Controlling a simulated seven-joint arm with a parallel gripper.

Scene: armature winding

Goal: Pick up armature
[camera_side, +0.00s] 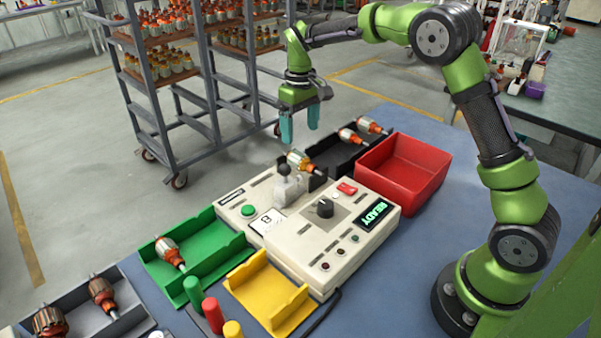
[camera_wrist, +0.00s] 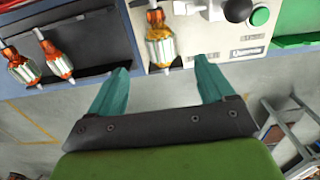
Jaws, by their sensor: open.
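An armature (camera_side: 300,163) with a cream core and orange windings rests on the white tester (camera_side: 345,238), beside its grey clamp with a black knob. It also shows in the wrist view (camera_wrist: 160,47), lined up with the gap between my fingers. Two more armatures, one nearer (camera_side: 350,137) and one farther (camera_side: 372,126), lie in the black tray (camera_side: 332,160) behind the tester. Another armature (camera_side: 170,253) lies in the green tray (camera_side: 210,265). My gripper (camera_side: 300,134) is open and empty, pointing down above and behind the tester armature. Its teal fingers touch nothing.
A red bin (camera_side: 405,165) stands right of the black tray. A yellow tray (camera_side: 268,290) sits in front of the tester. A grey tray at lower left holds darker armatures (camera_side: 103,292). The tester display reads READY. A rack of armatures (camera_side: 160,90) stands behind the table.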

